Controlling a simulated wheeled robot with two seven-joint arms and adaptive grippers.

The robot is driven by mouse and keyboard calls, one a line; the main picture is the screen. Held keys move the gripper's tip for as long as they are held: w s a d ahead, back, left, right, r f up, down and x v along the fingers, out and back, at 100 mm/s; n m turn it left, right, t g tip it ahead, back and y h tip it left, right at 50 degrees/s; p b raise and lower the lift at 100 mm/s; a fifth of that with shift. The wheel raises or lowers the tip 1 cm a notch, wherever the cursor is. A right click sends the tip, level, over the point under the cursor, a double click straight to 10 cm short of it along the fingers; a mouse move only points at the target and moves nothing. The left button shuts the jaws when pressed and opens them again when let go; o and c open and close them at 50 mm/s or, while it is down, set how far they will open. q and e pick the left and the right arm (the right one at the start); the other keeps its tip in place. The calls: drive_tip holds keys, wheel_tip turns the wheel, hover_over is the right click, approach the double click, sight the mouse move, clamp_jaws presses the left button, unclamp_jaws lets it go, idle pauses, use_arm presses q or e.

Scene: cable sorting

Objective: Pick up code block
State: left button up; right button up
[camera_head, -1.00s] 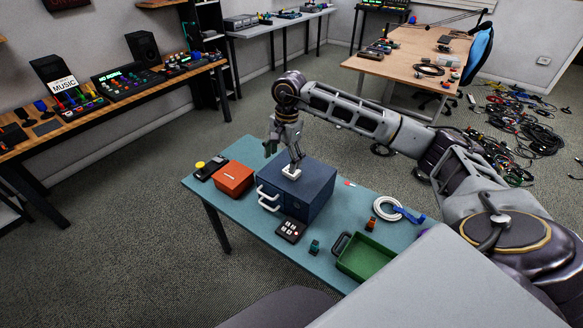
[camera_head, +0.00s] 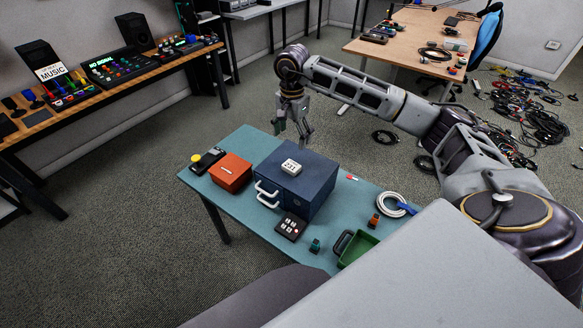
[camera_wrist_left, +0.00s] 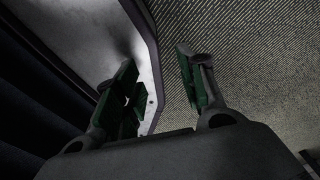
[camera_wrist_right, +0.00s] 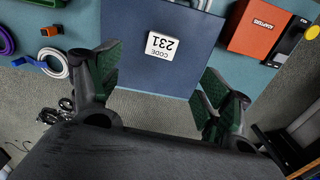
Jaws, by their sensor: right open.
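The code block (camera_head: 291,167) is a small white block marked 231, lying on top of the blue cabinet (camera_head: 312,190). In the right wrist view the code block (camera_wrist_right: 162,46) reads "CODE 231" upside down, ahead of the fingers and clear of them. My right gripper (camera_head: 293,132) is open and empty, behind and above the cabinet's far edge in the head view. In the right wrist view its fingers (camera_wrist_right: 157,92) stand wide apart. My left gripper (camera_wrist_left: 160,86) shows only in its wrist view, with fingers apart and nothing between them, over the carpet and a pale panel.
The teal table (camera_head: 350,218) also bears an orange adapters box (camera_head: 230,173), a dark keypad (camera_head: 291,227), a green tray (camera_head: 357,250), and a white cable coil (camera_head: 390,203).

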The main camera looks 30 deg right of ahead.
hover_over(291, 166)
wheel_tip(291, 166, down, 8)
drive_tip(key=shift+s+d+r+p, duration=0.15)
drive_tip(key=shift+r+p, duration=0.1)
drive_tip(key=shift+p, duration=0.15)
drive_tip(key=shift+f, duration=0.45)
use_arm(q)
drive_tip(key=shift+w+d+r, duration=0.15)
drive_tip(key=shift+d+r, duration=0.1)
drive_tip(key=shift+d, duration=0.2)
drive_tip(key=shift+w+d+r, duration=0.1)
drive_tip(key=shift+d+r, duration=0.15)
drive_tip(key=shift+d, duration=0.2)
use_arm(e)
drive_tip(key=shift+f, duration=0.15)
drive_tip(key=shift+f+p, duration=0.3)
drive_tip(key=shift+f, duration=0.25)
use_arm(q)
drive_tip(key=shift+r+p, duration=0.45)
drive_tip(key=shift+r, duration=0.25)
use_arm(e)
drive_tip(key=shift+w+a+f, duration=0.1)
drive_tip(key=shift+f, duration=0.9)
drive_tip(key=shift+w+a+f, duration=0.1)
drive_tip(key=shift+f, duration=0.85)
drive_tip(key=shift+c, duration=0.4)
drive_tip(key=c, duration=1)
